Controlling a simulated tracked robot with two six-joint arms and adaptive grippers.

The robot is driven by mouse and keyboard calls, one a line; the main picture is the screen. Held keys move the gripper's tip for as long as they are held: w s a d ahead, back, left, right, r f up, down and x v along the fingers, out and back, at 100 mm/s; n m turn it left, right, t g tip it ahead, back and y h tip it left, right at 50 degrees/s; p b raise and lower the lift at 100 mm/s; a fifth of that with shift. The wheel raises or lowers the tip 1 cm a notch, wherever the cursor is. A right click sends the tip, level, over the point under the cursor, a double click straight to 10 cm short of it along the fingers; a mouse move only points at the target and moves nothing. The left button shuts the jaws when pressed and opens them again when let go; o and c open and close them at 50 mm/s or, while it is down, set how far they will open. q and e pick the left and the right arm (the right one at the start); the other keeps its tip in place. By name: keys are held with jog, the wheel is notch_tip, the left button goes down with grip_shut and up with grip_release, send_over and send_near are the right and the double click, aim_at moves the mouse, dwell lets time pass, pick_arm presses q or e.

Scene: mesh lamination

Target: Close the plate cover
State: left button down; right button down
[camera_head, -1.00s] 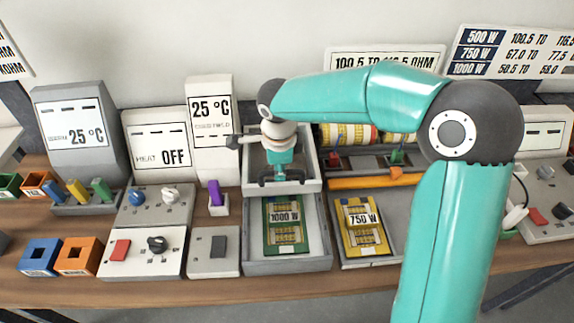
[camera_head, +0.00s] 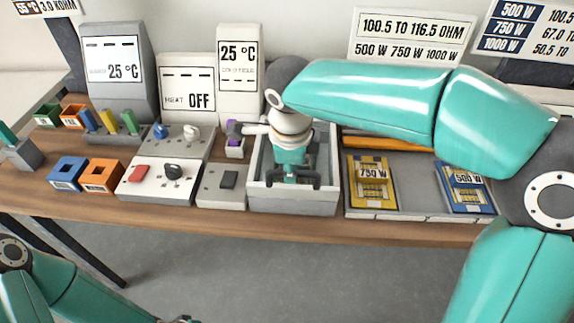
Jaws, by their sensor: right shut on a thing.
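The plate cover (camera_head: 256,166) is the grey, box-like frame at the middle of the bench. My right gripper (camera_head: 291,182) reaches down into it and is shut on the cover near its front edge. The cover now lies over the tray, whose grey front (camera_head: 292,205) shows below it. The green 1000 W board is hidden. Whether the cover rests fully down cannot be told.
To the right, an uncovered tray holds a yellow 750 W board (camera_head: 371,184) and a blue 500 W board (camera_head: 464,187). To the left stand a grey switch box (camera_head: 222,186), a control panel (camera_head: 158,182), and blue (camera_head: 68,173) and orange (camera_head: 101,175) bins. The floor in front is clear.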

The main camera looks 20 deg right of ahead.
jog(key=shift+s+d, duration=0.1)
jog(key=c, duration=1.1)
grip_release()
jog(key=shift+s+r, duration=0.1)
jog(key=shift+c, duration=0.2)
notch_tip(320, 180, up, 12)
jog(key=s+a, duration=0.1)
jog(key=s, duration=0.1)
jog(key=shift+f, duration=0.2)
jog(key=shift+f, duration=0.1)
